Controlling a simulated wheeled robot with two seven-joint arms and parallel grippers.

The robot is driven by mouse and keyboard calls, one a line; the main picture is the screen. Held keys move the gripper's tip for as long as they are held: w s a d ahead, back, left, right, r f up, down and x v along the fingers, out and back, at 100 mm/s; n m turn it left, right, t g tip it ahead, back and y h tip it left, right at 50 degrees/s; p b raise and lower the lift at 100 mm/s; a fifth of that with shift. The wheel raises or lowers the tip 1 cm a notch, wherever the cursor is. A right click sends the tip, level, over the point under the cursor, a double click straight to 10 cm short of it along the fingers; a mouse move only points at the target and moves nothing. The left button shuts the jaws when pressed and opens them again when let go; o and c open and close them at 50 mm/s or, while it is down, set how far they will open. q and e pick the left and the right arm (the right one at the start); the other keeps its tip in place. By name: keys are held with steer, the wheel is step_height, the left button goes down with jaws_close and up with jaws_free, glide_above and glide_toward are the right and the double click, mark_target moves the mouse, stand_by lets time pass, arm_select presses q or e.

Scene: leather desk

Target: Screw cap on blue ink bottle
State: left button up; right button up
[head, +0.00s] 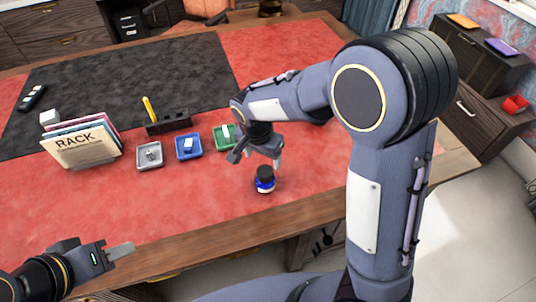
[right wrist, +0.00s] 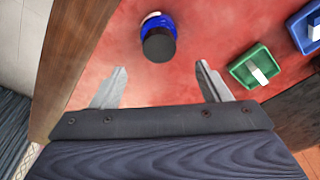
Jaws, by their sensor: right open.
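The blue ink bottle (head: 265,184) stands upright on the red part of the desk near its front edge. A black cap (head: 265,172) sits on top of it; how tightly it sits cannot be told. In the right wrist view the bottle (right wrist: 155,22) and its dark cap (right wrist: 159,45) lie beyond the fingertips, roughly between their lines. My right gripper (right wrist: 160,80) is open and empty, and in the head view it hangs just above and behind the bottle. My left gripper (head: 125,250) is at the lower left, off the desk's front edge; its finger opening is unclear.
Green (head: 224,138), blue (head: 189,147) and grey (head: 150,155) trays with small items stand left of the bottle. Behind them is a dark holder (head: 169,123) with a yellow pencil. A rack of folders (head: 85,148) stands further left. The red desk around the bottle is clear.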

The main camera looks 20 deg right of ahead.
mark_target(265, 171)
steer(key=f, duration=0.7)
steer(key=shift+w+d, duration=0.35)
steer(key=shift+d, duration=0.05)
steer(key=c, duration=1.1)
steer(key=shift+o, duration=0.2)
steer(key=shift+f, duration=0.1)
